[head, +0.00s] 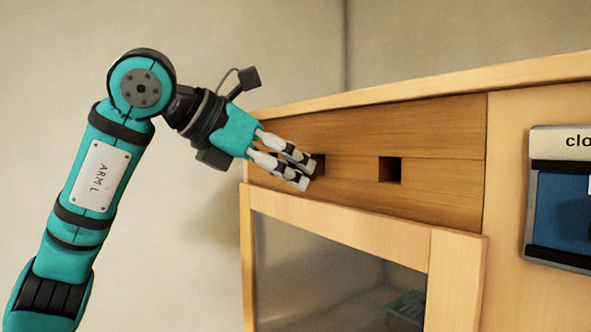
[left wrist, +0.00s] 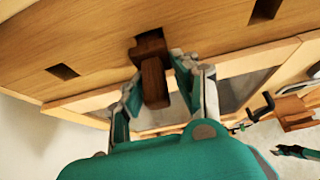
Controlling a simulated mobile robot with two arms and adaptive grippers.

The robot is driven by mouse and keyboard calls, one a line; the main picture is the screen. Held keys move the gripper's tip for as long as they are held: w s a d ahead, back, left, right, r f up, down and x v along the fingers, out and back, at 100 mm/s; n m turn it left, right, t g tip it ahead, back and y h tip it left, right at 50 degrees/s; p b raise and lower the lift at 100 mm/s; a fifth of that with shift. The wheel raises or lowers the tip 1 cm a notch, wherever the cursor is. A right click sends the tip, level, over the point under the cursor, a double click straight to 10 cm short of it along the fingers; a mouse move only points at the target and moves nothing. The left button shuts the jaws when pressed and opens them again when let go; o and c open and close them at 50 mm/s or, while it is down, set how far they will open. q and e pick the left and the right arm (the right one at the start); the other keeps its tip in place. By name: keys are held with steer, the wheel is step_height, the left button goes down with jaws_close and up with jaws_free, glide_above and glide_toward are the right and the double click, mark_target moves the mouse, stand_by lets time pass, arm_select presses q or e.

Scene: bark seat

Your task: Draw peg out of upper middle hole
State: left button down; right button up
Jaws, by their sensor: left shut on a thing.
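My left gripper (head: 306,172) is at the upper wooden panel (head: 440,140) of the cabinet, beside a dark square hole (head: 319,163). In the left wrist view, its fingers are closed around a dark brown wooden peg (left wrist: 154,82). The peg lines up with the middle of the three holes showing there, and dark opening shows at its far end. How deep the peg sits in the hole cannot be told. In the head view the fingers hide the peg.
Another square hole (head: 390,169) in the panel is empty. Below is a wood-framed glass door (head: 335,265) with a teal item (head: 407,306) behind it. Free room lies before the wall at left.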

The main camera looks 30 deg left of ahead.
arm_select(q)
steer(key=s+a, duration=0.3)
steer(key=s, duration=0.5)
steer(key=shift+a+b, duration=0.3)
steer(key=shift+b, duration=0.05)
stand_by(0.8)
steer(key=shift+s, duration=0.1)
stand_by(0.4)
